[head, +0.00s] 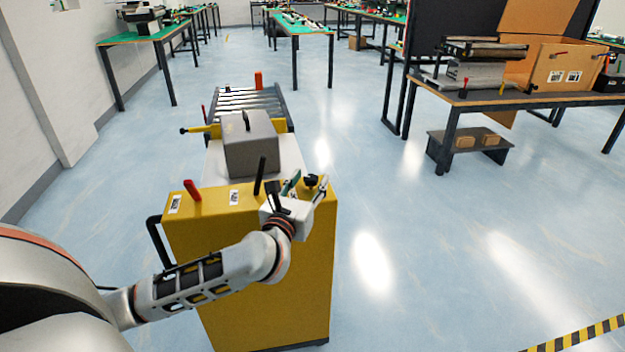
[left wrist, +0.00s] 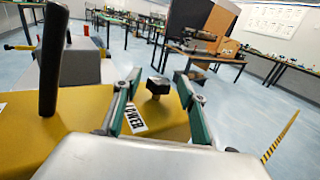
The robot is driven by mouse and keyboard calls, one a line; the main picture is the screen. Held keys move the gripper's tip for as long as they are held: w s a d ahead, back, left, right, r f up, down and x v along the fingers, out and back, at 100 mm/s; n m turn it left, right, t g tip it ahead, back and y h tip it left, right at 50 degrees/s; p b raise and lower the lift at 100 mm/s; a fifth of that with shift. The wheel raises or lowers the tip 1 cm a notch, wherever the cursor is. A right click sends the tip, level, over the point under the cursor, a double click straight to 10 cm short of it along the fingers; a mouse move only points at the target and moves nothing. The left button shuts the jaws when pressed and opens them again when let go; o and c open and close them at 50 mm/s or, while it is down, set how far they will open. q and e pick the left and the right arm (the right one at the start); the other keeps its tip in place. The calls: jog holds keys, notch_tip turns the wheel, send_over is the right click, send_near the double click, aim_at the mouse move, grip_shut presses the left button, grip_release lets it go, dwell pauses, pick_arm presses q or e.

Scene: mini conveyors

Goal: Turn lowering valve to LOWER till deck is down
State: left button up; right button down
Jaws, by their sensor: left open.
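A yellow lift cart (head: 245,270) stands in front of me. Its lowering valve, a black knob (head: 311,180), is on the right end of the yellow top. The knob also shows in the left wrist view (left wrist: 158,87), upright on a short stem, with a white label partly reading "LOWER" (left wrist: 136,118) nearer the camera. My left gripper (head: 306,187) is open, its green-lined fingers pointing at the knob from either side; I cannot tell whether they touch it. The white deck (head: 212,165) lies behind the yellow body and carries a grey case (head: 250,150). My right gripper is out of view.
A black lever (head: 259,175) rises just left of my left gripper, and a red handle (head: 192,190) is farther left. A roller conveyor (head: 250,102) stands behind the deck. A workbench (head: 480,95) is at the right; the floor between is clear.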

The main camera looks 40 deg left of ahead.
pick_arm(q)
jog(key=shift+w+a, duration=0.15)
jog(key=shift+w, duration=0.25)
jog(key=shift+w+a, duration=0.1)
jog(key=shift+w, duration=0.15)
jog(key=c, duration=1.1)
jog(key=shift+c, duration=0.2)
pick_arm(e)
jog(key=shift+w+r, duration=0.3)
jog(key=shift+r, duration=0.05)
